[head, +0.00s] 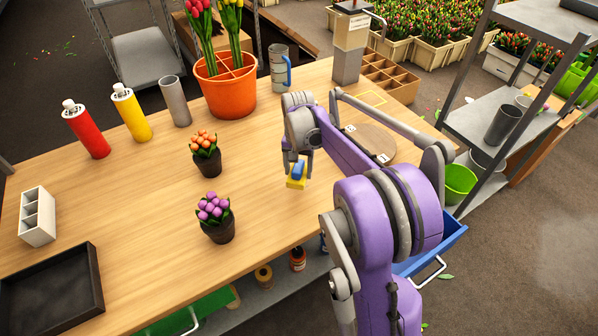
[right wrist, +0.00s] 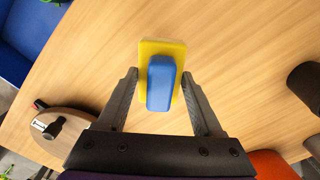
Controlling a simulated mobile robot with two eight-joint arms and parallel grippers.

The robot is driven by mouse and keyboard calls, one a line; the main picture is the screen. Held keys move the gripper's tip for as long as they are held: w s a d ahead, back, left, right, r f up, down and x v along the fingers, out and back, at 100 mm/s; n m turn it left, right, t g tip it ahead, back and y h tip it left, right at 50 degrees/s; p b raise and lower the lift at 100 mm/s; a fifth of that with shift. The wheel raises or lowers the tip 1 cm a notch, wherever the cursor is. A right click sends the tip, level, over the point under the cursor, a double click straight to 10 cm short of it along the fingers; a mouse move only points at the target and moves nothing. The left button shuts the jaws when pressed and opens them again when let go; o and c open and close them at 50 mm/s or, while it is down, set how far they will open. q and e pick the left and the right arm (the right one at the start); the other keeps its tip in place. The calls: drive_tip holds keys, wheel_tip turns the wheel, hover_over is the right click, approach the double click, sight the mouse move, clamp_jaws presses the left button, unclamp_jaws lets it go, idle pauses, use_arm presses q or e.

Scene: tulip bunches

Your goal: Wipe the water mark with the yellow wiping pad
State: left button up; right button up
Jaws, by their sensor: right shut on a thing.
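The yellow wiping pad (head: 295,184) has a blue grip block on its back. My right gripper (head: 297,167) is shut on it, over the right-middle of the wooden table (head: 130,228). In the right wrist view the pad (right wrist: 150,47) sits between the two fingertips (right wrist: 160,75), with its blue block toward the camera. I cannot tell whether the pad touches the tabletop or hangs just above it. I cannot make out a water mark on the wood in either view; the arm and pad hide part of the table. My left gripper is not in view.
Potted orange flowers (head: 205,154) and purple flowers (head: 215,218) stand left of the pad. Behind are an orange bucket (head: 226,95) and a grey mug (head: 278,68). A round board (head: 372,143) lies behind my right arm. The wood around the pad is clear.

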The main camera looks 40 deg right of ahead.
sight(298, 166)
drive_tip(key=shift+r+p, duration=0.9)
drive_tip(key=shift+r, duration=0.8)
